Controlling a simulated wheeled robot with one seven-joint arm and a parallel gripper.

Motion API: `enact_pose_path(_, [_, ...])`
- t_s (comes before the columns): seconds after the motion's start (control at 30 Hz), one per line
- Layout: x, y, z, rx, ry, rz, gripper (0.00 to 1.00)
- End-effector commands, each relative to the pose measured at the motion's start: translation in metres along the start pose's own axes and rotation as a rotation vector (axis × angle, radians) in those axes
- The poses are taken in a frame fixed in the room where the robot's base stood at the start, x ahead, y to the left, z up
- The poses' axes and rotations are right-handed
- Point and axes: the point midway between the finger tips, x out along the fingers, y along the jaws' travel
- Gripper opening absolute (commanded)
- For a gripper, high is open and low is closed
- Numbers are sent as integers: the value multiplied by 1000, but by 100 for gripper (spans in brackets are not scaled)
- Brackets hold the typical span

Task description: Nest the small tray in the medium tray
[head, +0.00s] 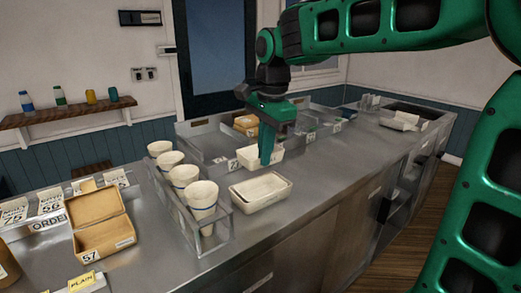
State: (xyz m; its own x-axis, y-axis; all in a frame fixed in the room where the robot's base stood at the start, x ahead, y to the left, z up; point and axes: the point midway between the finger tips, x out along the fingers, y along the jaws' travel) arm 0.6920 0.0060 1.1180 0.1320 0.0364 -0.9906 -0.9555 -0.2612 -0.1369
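The small tray (247,158) is a pale cream, open tray just behind the other trays in the head view. My gripper (267,150) points down at it, with one green finger across the tray's near wall. The other finger is mostly hidden, but the gripper looks shut on this wall. Whether the tray's base touches the counter is hard to tell. The medium tray (262,186) is a larger cream tray with an empty inside. It lies on the steel counter in front of and below the small tray, and seems to sit in another tray.
A clear rack (213,238) with several paper cups (203,196) stands left of the trays. An open cardboard box (101,237) is farther left. A divided steel bin (205,142) runs along the back. The counter (310,203) right of the trays is bare.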

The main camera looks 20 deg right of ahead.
Motion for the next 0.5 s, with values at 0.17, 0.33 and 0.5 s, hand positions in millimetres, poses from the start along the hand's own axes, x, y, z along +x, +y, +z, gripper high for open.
enact_pose_path(0.17, [9, 2, -2, 4, 0, 2, 0])
enact_pose_path(0.33, [20, 4, -3, 5, 0, 2, 0])
enact_pose_path(0.5, [32, 6, -3, 4, 0, 2, 0])
